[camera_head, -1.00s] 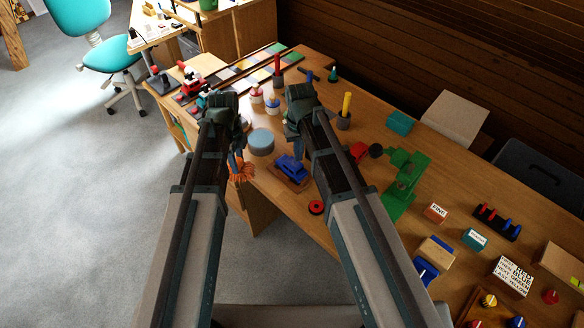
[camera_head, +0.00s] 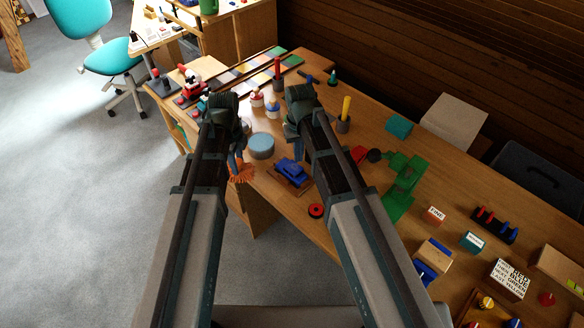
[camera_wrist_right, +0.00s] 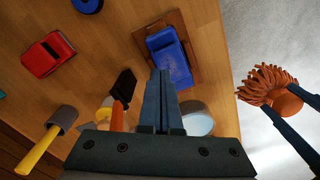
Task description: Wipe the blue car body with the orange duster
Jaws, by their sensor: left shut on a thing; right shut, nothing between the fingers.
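The blue car body (camera_head: 293,170) sits on a small brown wooden base (camera_head: 303,189) near the table's front edge. It also shows in the right wrist view (camera_wrist_right: 170,60). The orange duster (camera_head: 241,174) hangs from my left gripper (camera_head: 236,154), which is shut on it, left of the car and apart from it. In the right wrist view, the duster's orange strands (camera_wrist_right: 262,82) are out beyond the table edge, over the floor. My right gripper (camera_head: 298,148) is shut and empty. Its fingertips (camera_wrist_right: 162,74) appear close to the car; I cannot tell if they touch.
A grey-blue disc (camera_head: 262,144) stands left of the car. A red ring (camera_head: 316,211) lies in front. Cups with sticks stand behind.

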